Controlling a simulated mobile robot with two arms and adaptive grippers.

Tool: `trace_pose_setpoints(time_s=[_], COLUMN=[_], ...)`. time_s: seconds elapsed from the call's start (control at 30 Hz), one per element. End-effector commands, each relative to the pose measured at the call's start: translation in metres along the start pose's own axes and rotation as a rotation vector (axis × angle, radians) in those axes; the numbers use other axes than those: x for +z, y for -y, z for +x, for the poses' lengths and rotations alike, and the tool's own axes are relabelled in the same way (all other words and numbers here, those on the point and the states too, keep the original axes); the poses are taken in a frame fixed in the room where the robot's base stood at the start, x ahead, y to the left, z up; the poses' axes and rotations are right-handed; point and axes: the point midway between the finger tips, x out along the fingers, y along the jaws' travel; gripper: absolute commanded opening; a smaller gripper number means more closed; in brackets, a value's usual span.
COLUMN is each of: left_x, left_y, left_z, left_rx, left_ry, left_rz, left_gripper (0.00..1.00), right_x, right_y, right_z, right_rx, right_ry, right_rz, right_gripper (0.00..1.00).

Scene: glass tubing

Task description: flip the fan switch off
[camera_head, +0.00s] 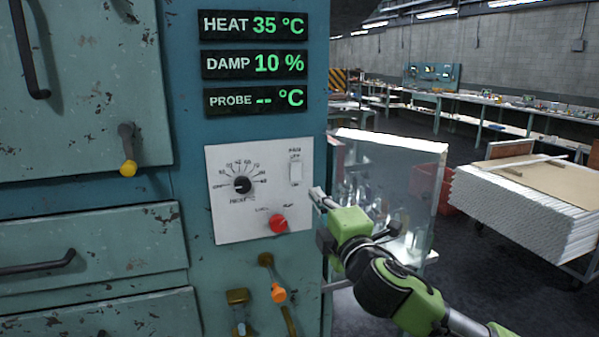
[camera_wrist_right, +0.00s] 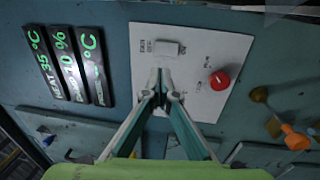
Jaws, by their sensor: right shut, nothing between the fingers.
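The fan switch (camera_head: 295,172) is a small white rocker at the upper right of the white control panel (camera_head: 222,222); its lettering is too small to read surely. It also shows in the right wrist view (camera_wrist_right: 167,48), just beyond my fingertips. My right gripper (camera_head: 317,194) is shut and empty, close to the panel's right edge and a little below and right of the switch in the head view. In the right wrist view my right gripper (camera_wrist_right: 160,78) points at the switch with a small gap in the picture; contact cannot be told. My left gripper is out of view.
A black dial (camera_head: 243,185) and a red knob (camera_head: 278,223) share the panel. Orange-tipped (camera_head: 278,293) and yellow-tipped (camera_head: 128,168) levers stick out nearby. Green readouts (camera_head: 253,62) sit above. A glass sheet (camera_head: 420,180) stands right of the cabinet, behind my right arm.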

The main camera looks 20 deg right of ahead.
Motion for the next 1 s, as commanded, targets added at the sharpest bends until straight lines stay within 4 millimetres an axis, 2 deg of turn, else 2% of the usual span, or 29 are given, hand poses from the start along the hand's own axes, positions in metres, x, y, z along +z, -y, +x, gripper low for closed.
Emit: trace_pose_setpoints(time_s=[0.2,0.5,0.7,1.0], left_x=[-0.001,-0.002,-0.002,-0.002], left_y=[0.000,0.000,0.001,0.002], left_z=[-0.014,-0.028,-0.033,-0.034], left_rx=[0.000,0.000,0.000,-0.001], left_ry=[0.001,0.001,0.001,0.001], left_rz=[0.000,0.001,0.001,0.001], left_gripper=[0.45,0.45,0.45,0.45], right_x=[0.000,0.000,-0.001,-0.001], right_y=[-0.003,-0.003,-0.001,0.000], right_z=[0.043,0.093,0.113,0.119], right_rx=[0.000,0.000,-0.001,0.000], right_ry=[0.001,0.001,0.000,-0.001], right_rz=[0.001,0.001,0.000,0.000], right_gripper=[0.00,0.00,0.00,0.00])
